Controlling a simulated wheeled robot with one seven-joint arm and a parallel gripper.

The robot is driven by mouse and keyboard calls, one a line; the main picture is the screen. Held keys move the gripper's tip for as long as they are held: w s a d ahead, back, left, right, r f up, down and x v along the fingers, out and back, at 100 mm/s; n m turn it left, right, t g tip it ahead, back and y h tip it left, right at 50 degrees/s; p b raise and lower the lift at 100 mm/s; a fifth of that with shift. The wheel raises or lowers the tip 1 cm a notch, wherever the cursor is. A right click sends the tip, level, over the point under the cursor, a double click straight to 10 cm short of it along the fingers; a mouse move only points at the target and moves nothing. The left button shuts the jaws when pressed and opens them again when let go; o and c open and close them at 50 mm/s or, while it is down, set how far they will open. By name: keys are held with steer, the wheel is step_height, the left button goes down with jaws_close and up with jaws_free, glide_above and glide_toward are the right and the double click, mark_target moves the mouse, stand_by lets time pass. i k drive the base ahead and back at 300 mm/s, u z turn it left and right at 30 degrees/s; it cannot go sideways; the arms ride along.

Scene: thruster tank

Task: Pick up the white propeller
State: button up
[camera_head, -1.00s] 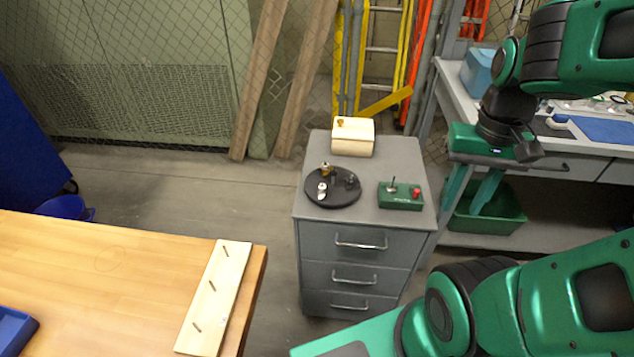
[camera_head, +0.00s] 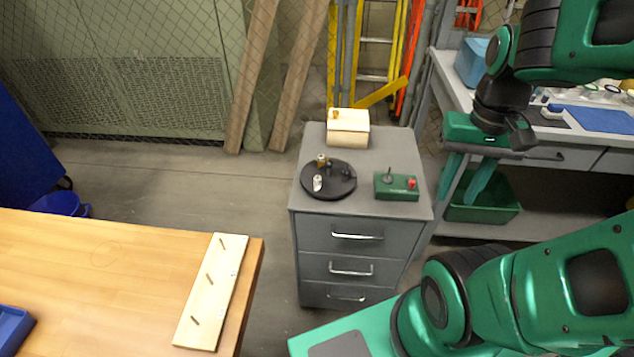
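A small white piece (camera_head: 317,183), which looks like the white propeller, sits on the front left of a round black disc (camera_head: 338,192) on the grey drawer cabinet. A brass-coloured piece (camera_head: 322,161) stands behind it on the disc, with small dark pieces to the right. Their exact shapes are too small to tell. My gripper (camera_head: 462,196) hangs to the right of the cabinet, fingers pointing down and apart, with nothing seen between them. It is clear of the disc and the white piece.
A wooden table (camera_head: 100,270) with a pegged board (camera_head: 211,290) is at left. A workbench (camera_head: 560,155) and green bin (camera_head: 485,210) are at right.

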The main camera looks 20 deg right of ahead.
mark_target(317, 182)
steer(key=u, duration=0.8)
steer(key=k, duration=1.45)
steer(key=z, duration=0.55)
steer(key=i, duration=1)
steer(key=u, duration=0.05)
